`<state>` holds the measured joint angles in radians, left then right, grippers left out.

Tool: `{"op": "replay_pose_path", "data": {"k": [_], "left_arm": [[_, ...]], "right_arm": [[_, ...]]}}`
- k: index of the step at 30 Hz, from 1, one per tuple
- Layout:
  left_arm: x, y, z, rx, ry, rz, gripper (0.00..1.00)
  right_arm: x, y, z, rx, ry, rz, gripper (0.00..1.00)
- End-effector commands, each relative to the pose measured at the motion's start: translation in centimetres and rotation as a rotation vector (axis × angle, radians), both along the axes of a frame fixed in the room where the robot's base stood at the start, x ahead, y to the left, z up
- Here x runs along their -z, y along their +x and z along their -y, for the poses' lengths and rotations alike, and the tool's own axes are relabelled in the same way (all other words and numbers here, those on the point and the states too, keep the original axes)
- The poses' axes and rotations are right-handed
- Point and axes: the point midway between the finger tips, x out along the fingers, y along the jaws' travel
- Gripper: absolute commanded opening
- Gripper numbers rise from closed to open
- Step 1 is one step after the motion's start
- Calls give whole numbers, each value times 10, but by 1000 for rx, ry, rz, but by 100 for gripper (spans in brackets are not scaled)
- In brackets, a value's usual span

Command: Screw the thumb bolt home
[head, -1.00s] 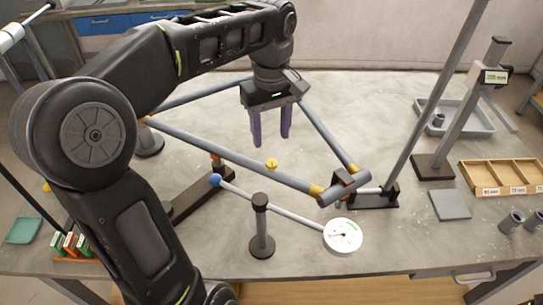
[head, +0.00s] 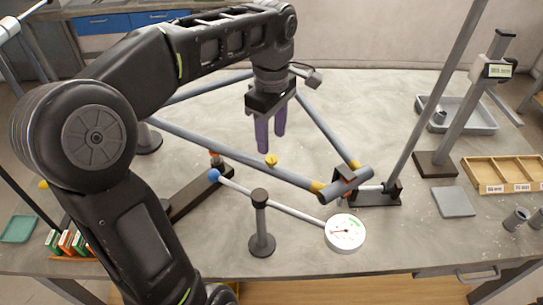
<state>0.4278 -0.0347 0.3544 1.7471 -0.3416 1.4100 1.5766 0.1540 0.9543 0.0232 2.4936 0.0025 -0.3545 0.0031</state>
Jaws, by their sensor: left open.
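A small yellow knob (head: 271,160), which looks like the thumb bolt, sits at the grey frame tube (head: 235,154). Its shank and how deep it sits are hidden. My left gripper (head: 271,143) points down just above the knob, with its two purple fingers apart and nothing seen between them. I cannot tell whether a fingertip touches the knob. The grey tubes form a frame with yellow bands near a clamped joint (head: 345,184) at the right. My right gripper is not in view.
A height post (head: 462,118), a grey tray (head: 475,118) and a wooden box (head: 505,170) stand right.

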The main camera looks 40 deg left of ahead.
Motion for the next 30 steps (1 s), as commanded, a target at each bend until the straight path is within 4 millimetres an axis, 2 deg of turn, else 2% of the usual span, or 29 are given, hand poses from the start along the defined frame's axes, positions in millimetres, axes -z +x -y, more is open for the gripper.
{"op": "replay_pose_path", "data": {"k": [1, 9, 13, 20, 30], "left_arm": [[14, 0, 0, 0, 0, 0, 48], [47, 0, 0, 0, -1, -2, 48], [55, 0, 0, 0, 0, -1, 48], [56, 0, 0, 1, 0, 0, 48], [56, 0, 0, 1, 0, 0, 23]], "right_arm": [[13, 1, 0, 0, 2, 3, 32], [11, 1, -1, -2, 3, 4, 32], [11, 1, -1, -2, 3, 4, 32], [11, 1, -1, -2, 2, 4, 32], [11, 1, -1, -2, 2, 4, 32]]}}
